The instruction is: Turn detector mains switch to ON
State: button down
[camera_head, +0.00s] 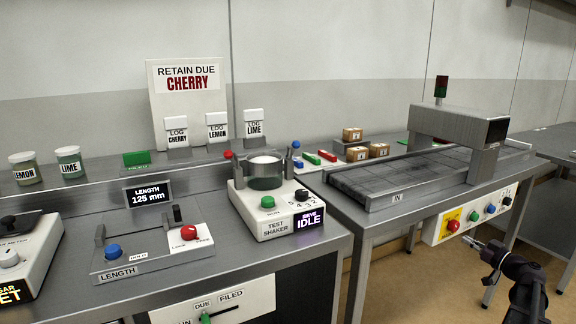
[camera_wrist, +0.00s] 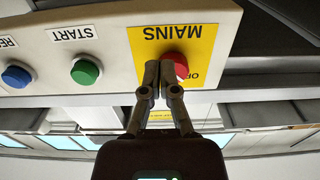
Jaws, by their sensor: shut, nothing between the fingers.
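The mains switch is a red knob (camera_head: 453,226) on a yellow plate at the left end of the white control panel under the conveyor's front edge. In the wrist view, which is upside down, the red knob (camera_wrist: 178,64) sits beside the word MAINS, partly behind my fingers. Part of an OFF label shows near it; an ON label is not visible. My gripper (camera_wrist: 160,75) is shut and empty, its tips over or just in front of the knob's edge; contact cannot be told. In the head view my gripper (camera_head: 474,242) is right of and below the knob.
The control panel (camera_head: 438,239) also carries a green START button (camera_wrist: 85,71), a blue button (camera_wrist: 16,75) and a black knob (camera_head: 507,200). The conveyor (camera_head: 390,180) with a grey tunnel (camera_head: 455,124) stands above. Open floor lies in front of the panel.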

jog(key=shift+x, duration=1.55)
jog(key=shift+a+r, duration=0.1)
jog(key=shift+r, duration=0.15)
jog(key=shift+s+a+f, duration=0.15)
jog(key=shift+s+a, duration=0.15)
jog(key=shift+a, duration=0.3)
jog(key=shift+s+a, duration=0.2)
jog(key=shift+a, duration=0.35)
dwell(0.7)
jog(key=shift+s+a+f, duration=0.1)
jog(key=shift+a+f, duration=0.05)
jog(key=shift+f, duration=0.1)
jog(key=shift+s, duration=0.15)
dwell(0.5)
send_near(445, 234)
jog(key=shift+w+f, duration=0.1)
jog(key=shift+w, duration=0.2)
dwell(0.3)
